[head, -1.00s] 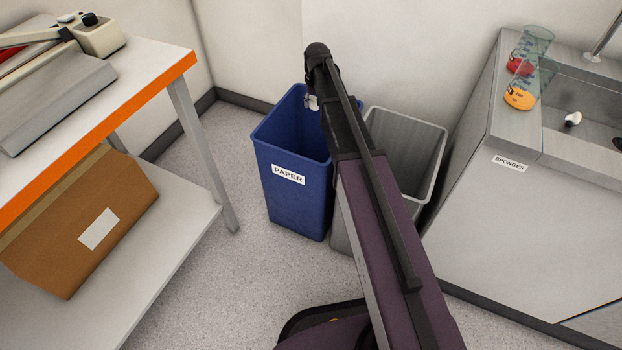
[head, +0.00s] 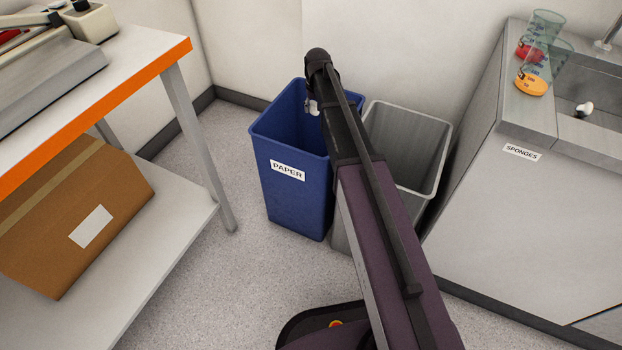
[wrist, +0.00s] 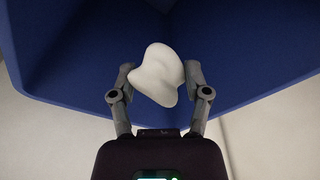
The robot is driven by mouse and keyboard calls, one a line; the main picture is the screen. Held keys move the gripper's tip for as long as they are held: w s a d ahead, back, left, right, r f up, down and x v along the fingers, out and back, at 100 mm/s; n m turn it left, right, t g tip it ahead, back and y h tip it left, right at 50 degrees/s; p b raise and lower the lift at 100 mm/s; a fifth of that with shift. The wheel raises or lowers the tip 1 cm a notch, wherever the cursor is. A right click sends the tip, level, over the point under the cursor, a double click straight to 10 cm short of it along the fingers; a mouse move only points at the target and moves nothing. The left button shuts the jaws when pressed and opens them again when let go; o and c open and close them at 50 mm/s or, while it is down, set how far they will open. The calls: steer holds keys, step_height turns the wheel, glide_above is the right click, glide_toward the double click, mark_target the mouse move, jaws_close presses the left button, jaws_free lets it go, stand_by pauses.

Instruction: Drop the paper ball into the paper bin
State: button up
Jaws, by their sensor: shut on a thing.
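The white crumpled paper ball (wrist: 158,76) is between the two grey fingers of my gripper (wrist: 160,82) in the wrist view. The fingers are shut on it from both sides. The blue paper bin (head: 292,205) stands on the floor in the head view, with a white PAPER label on its front. Its blue inside (wrist: 235,50) fills much of the wrist view behind the ball. In the head view my gripper (head: 312,106) shows small and partly hidden by my arm at the bin's open top. The bin's right rim is behind my arm.
A grey bin (head: 428,150) stands just right of the blue bin, partly behind my arm. A table with an orange edge (head: 120,105) and a cardboard box (head: 75,215) is at left. A sink counter (head: 530,200) with beakers (head: 535,65) is at right.

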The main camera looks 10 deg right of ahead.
steer(key=shift+f+b, duration=0.3)
steer(key=shift+f, duration=0.2)
steer(key=o, duration=1)
steer(key=shift+r, duration=0.1)
